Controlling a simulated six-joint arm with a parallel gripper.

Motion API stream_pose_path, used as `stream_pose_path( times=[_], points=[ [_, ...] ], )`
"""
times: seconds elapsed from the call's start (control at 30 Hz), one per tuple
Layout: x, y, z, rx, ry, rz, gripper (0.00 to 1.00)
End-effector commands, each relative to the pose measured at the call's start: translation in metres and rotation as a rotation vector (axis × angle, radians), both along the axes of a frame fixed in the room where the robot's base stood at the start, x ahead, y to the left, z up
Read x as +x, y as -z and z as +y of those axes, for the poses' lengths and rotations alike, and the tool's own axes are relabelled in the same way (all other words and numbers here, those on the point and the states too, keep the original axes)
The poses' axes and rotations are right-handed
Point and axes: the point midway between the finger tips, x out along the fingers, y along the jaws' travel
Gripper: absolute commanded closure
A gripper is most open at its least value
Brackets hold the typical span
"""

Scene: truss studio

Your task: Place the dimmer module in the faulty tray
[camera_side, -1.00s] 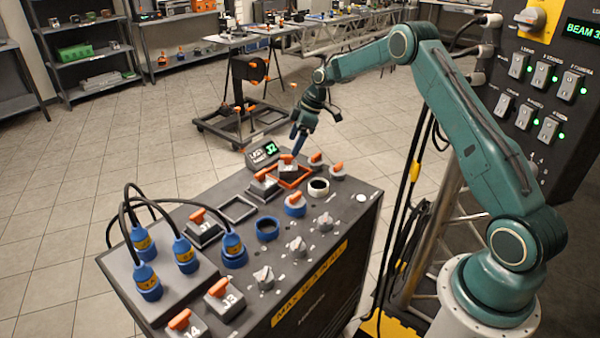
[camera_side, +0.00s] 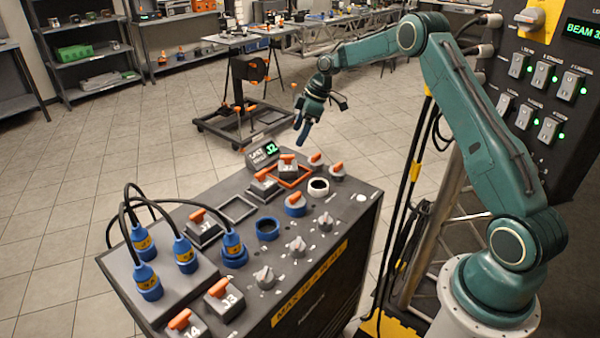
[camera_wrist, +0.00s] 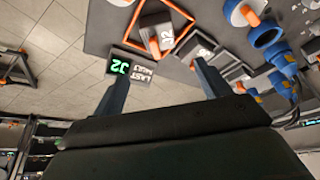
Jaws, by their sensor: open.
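The dimmer module (camera_side: 287,172), a grey block with an orange handle marked J2, sits within the orange-framed tray (camera_side: 304,179) at the far end of the console. It also shows in the wrist view (camera_wrist: 166,20), with the orange frame (camera_wrist: 190,17) around it. I cannot tell whether it lies fully flat. My gripper (camera_side: 302,133) is above and behind the module, apart from it. Its two blue fingers are spread in the wrist view (camera_wrist: 162,75), with nothing held between them.
A small display (camera_side: 263,154) reading J2 stands beside the orange tray. An empty dark frame (camera_side: 255,211), other orange-handled modules such as J3 (camera_side: 223,299), blue plugs with cables (camera_side: 186,256) and grey knobs (camera_side: 297,246) crowd the console. Open floor lies beyond.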

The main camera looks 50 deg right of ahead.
Motion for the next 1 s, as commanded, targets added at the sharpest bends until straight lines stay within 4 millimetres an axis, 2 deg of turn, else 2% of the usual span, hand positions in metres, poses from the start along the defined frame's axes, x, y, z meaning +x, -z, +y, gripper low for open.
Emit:
stream_pose_path(
  times=[0.23, 0.47, 0.7, 1.0],
  points=[
    [-0.006, -0.022, 0.012, -0.009, 0.025, 0.001, 0.24],
    [-0.026, -0.072, 0.04, -0.025, 0.093, 0.003, 0.24],
    [-0.063, -0.124, 0.075, -0.042, 0.186, 0.004, 0.24],
    [-0.123, -0.175, 0.115, -0.051, 0.305, -0.005, 0.24]
  ],
)
